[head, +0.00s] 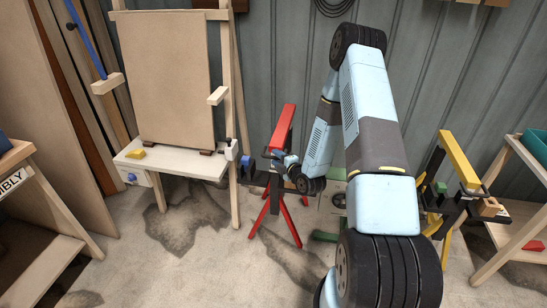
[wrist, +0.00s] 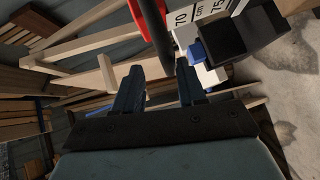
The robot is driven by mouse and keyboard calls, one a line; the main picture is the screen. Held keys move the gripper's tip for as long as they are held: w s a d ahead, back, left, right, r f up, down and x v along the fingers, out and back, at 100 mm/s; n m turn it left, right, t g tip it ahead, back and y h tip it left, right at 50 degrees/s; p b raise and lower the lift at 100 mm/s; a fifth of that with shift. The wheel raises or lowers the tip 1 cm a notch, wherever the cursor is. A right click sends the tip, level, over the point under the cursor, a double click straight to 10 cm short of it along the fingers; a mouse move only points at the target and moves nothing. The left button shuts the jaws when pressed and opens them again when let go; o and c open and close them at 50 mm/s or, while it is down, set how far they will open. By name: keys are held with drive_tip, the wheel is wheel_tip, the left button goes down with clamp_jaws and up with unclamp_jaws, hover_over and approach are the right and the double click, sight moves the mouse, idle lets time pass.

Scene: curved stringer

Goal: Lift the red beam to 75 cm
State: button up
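The red beam (head: 283,127) slants up and away from the viewer above red trestle legs (head: 287,220) in the head view. A dark bracket (head: 258,176) with a blue knob (head: 247,161) is at its near end. My gripper (head: 279,160) is beside this end, small and partly hidden in the head view. In the wrist view my gripper (wrist: 158,70) has its fingers apart, with a dark bar (wrist: 154,35) reaching between or just beyond them; contact cannot be told. A red part (wrist: 124,16) and a white scale marked 70 and 75 cm (wrist: 203,14) show behind.
A wooden easel-like frame (head: 170,75) with a white shelf (head: 185,160) stands left of the red trestle. A yellow beam (head: 459,159) on its own stand is at right. Benches (head: 30,215) stand at both sides. The concrete floor (head: 190,260) in front is clear.

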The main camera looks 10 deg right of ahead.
drive_tip(key=v, duration=1)
drive_tip(key=shift+s, duration=0.2)
drive_tip(key=w+d+r+m+g+h, duration=0.1)
drive_tip(key=w+r+m+g+h, duration=0.2)
drive_tip(key=r, duration=0.8)
drive_tip(key=s+d+r+m+g+h, duration=0.1)
drive_tip(key=s+r+m+g+h, duration=0.15)
drive_tip(key=r+m, duration=0.75)
drive_tip(key=s+a+r+m+g, duration=0.1)
drive_tip(key=s+r+m, duration=0.1)
drive_tip(key=s+r, duration=0.4)
drive_tip(key=s+a+r+m+g, duration=0.2)
drive_tip(key=s+r, duration=0.5)
drive_tip(key=s, duration=0.6)
drive_tip(key=s+a+r+m+g, duration=0.1)
drive_tip(key=s+r+m, duration=0.2)
drive_tip(key=s+r, duration=0.4)
drive_tip(key=s, duration=0.3)
drive_tip(key=shift+s+a, duration=0.2)
drive_tip(key=shift+a, duration=0.15)
